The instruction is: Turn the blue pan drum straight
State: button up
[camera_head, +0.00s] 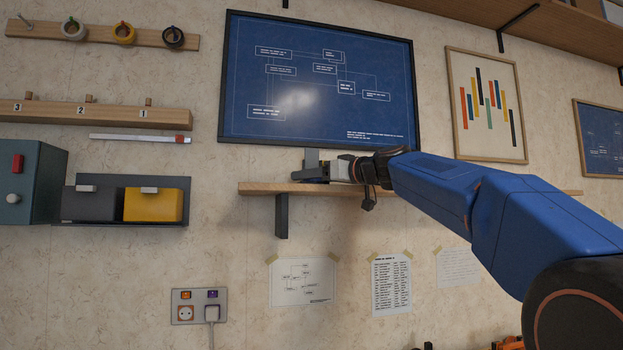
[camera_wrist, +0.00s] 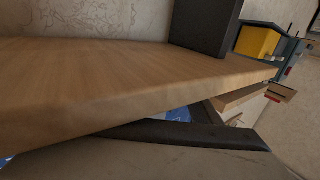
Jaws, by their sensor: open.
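I cannot make out a blue pan drum in either view. My gripper (camera_head: 313,166) is in the head view at the end of my blue arm, in front of the wooden shelf (camera_head: 262,188) near its left part. It is open, but small and dark here, and its fingers are hard to separate. I see nothing held in it.
A framed blueprint (camera_head: 290,110) hangs just above the shelf. Left are a dark bin (camera_head: 88,206), a yellow bin (camera_head: 153,205), a grey-green box (camera_head: 35,175) and a numbered rail (camera_head: 110,117). Paper sheets (camera_head: 302,281) and a socket plate (camera_head: 199,306) are below. The wall between is bare.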

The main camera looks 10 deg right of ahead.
jog(key=v, duration=1.7)
jog(key=shift+s+d, duration=0.2)
jog(key=shift+s, duration=0.05)
